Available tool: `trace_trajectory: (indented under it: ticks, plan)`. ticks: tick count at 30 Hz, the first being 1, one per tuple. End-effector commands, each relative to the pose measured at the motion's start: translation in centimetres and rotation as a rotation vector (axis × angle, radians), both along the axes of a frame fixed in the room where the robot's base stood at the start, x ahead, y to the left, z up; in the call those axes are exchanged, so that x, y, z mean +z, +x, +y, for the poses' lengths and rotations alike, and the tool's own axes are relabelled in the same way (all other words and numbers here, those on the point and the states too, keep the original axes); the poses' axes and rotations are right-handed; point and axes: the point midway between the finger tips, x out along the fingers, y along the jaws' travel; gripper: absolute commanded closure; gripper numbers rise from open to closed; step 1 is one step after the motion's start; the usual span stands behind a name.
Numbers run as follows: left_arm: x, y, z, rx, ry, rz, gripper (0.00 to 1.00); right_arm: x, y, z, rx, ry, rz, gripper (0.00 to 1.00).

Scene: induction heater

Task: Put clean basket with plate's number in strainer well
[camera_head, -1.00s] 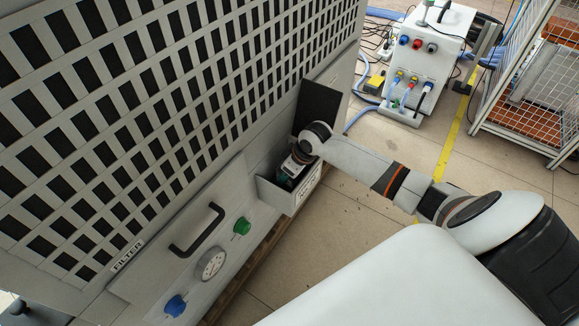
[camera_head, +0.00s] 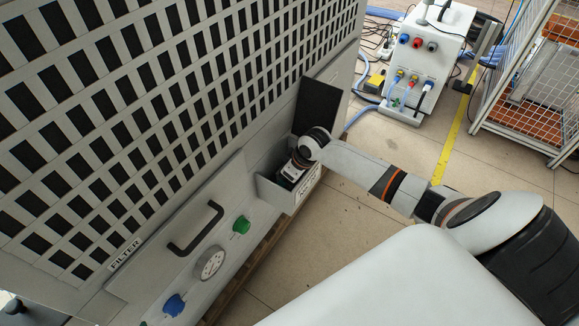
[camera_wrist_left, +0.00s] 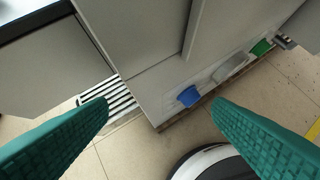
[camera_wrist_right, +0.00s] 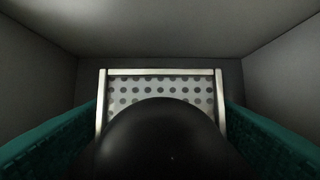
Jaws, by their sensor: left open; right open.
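The strainer well (camera_head: 268,187) is an open grey box on the cabinet's front, with a label plate (camera_head: 308,186) whose writing is too small to read. My right gripper (camera_wrist_right: 161,106) is open and points down inside the well. In the right wrist view, a basket (camera_wrist_right: 122,84) with a perforated wall and pale metal rim sits inside grey walls. A dark rounded part (camera_wrist_right: 160,135), perhaps its handle, lies between the fingers; contact cannot be told. My left gripper (camera_wrist_left: 160,107) is open and empty, pointing at the floor and the cabinet's lower front.
The cabinet has a black handle (camera_head: 196,228), gauge (camera_head: 210,263), green knob (camera_head: 241,224) and blue knob (camera_head: 174,305). A dark lid (camera_head: 318,104) stands raised behind the well.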

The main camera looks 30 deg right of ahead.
Motion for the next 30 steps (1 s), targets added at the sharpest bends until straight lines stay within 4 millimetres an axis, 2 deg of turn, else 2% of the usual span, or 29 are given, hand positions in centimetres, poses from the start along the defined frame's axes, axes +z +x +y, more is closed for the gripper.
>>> trace_trajectory:
  ticks: [5, 11, 14, 18, 22, 24, 30]
  plan:
    - [0.1, 0.0, 0.0, 0.0, 0.0, 0.001, 0.26, 0.4, 0.0, -0.1, 0.0, -0.001, 0.0, 0.26]
    - [-0.8, -2.9, 1.0, 0.015, 0.035, 0.166, 0.26, 2.2, -0.6, -0.3, 0.0, -0.001, 0.0, 0.26]
    - [-1.3, -5.3, 1.7, 0.025, 0.06, 0.287, 0.26, 3.5, -1.1, -0.5, 0.001, -0.002, -0.001, 0.26]
    - [-0.1, -6.4, 2.1, 0.029, 0.072, 0.347, 0.26, 7.0, -2.4, -1.1, 0.001, -0.002, -0.001, 0.26]
    - [0.7, -6.3, 2.0, 0.029, 0.071, 0.342, 0.26, 9.3, -3.3, -1.4, 0.001, -0.002, 0.0, 0.26]
    - [-0.8, -5.9, 2.0, 0.027, 0.072, 0.351, 0.26, 10.0, -3.7, -1.6, 0.001, -0.001, 0.001, 0.26]
    - [-2.4, -5.4, 1.8, 0.027, 0.072, 0.355, 0.26, 11.3, -4.2, -1.7, -0.001, 0.0, 0.0, 0.26]
